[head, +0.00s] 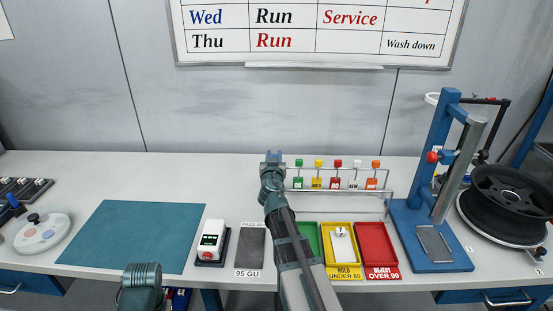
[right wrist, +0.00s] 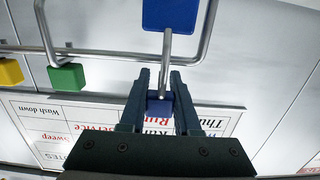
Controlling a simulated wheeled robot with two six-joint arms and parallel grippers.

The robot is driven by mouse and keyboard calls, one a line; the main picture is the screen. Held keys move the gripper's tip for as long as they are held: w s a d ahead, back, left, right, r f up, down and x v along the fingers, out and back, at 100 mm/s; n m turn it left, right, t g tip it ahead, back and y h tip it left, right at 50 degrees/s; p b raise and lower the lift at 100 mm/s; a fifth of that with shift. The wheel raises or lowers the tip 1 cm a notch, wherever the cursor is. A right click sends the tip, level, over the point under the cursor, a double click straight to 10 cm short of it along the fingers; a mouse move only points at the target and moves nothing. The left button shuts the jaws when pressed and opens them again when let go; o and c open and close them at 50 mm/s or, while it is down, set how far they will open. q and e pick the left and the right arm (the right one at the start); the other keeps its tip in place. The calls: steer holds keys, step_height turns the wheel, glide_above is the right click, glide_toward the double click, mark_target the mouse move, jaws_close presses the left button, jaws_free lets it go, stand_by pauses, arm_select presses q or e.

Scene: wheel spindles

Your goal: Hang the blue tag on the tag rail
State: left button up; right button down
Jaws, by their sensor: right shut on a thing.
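My right gripper (head: 273,156) is at the left end of the tag rail (head: 340,190), with its arm reaching up the middle of the head view. In the right wrist view its fingers (right wrist: 160,97) are shut on the blue knob of the blue tag (right wrist: 170,14). A thin metal stem joins the knob to the square blue plate. The stem crosses the rail bar (right wrist: 120,52) in the picture, inside the bent rail end; I cannot tell whether they touch. In the head view the plate is hidden by my gripper. My left arm shows at the bottom left, its fingers out of view.
Green, yellow, red, white and orange tags (head: 336,175) hang along the rail to the right. Green, yellow and red trays (head: 375,262) stand in front. A blue press-like stand (head: 437,180) and black wheel (head: 505,200) are at right. The teal mat (head: 140,235) is clear.

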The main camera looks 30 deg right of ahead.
arm_select(q)
steer(key=shift+w+a+f+b, duration=0.1)
steer(key=shift+w+f+b, duration=0.05)
steer(key=shift+f+b, duration=0.55)
arm_select(e)
steer(key=shift+w+d+f, duration=0.2)
steer(key=shift+w+f, duration=0.15)
steer(key=shift+f, duration=0.35)
steer(key=c, duration=0.5)
jaws_free()
steer(key=shift+c, duration=0.2)
